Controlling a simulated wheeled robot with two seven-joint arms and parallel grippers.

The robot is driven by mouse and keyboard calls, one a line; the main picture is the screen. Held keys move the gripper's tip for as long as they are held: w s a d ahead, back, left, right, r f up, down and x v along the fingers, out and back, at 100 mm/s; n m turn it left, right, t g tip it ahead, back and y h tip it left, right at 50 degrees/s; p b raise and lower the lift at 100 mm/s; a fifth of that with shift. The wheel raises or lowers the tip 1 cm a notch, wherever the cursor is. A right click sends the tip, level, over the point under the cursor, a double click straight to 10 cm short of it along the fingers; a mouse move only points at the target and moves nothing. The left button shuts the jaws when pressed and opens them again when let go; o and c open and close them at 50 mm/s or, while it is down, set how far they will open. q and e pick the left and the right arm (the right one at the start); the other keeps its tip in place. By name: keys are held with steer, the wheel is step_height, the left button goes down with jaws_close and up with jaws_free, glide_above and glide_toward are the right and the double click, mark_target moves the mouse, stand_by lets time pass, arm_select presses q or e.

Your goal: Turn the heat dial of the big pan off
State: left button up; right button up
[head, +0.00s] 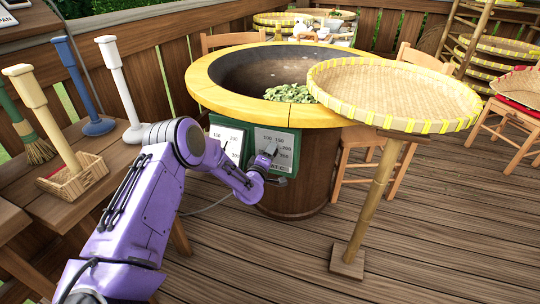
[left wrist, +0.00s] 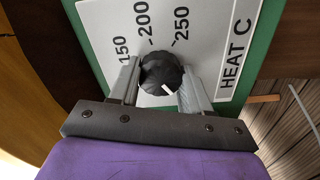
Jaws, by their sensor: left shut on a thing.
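The big pan has a wide yellow wooden rim (head: 232,101) and a dark bowl with green leaves (head: 290,93) in it. On its front is a white heat panel (head: 284,153) on a green backing; it also shows in the left wrist view (left wrist: 208,20) with the marks 150, 200, 250 and HEAT C. My left gripper (head: 268,158) is at this panel. In the left wrist view, its two grey fingers (left wrist: 158,84) are shut around the black heat dial (left wrist: 160,68). The dial's white pointer line points down and right in that view. My right gripper is not in view.
A second panel (head: 226,140) sits to the left, partly behind my left arm. A round woven tray (head: 395,93) on a post stands close on the right. A wooden bench with several handled tools (head: 118,80) is at the left. Deck floor is clear at the front right.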

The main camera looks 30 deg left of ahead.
arm_select(q)
steer(key=shift+w+a+r+n, duration=0.1)
steer(key=shift+a+r+n, duration=0.1)
steer(key=shift+r+n, duration=0.15)
steer(key=o, duration=0.9)
steer(key=shift+o, duration=0.8)
steer(key=shift+f, duration=0.2)
steer(key=p+v, duration=0.1)
steer(key=v, duration=0.9)
steer(key=shift+s+d, duration=0.2)
steer(key=shift+s, duration=0.1)
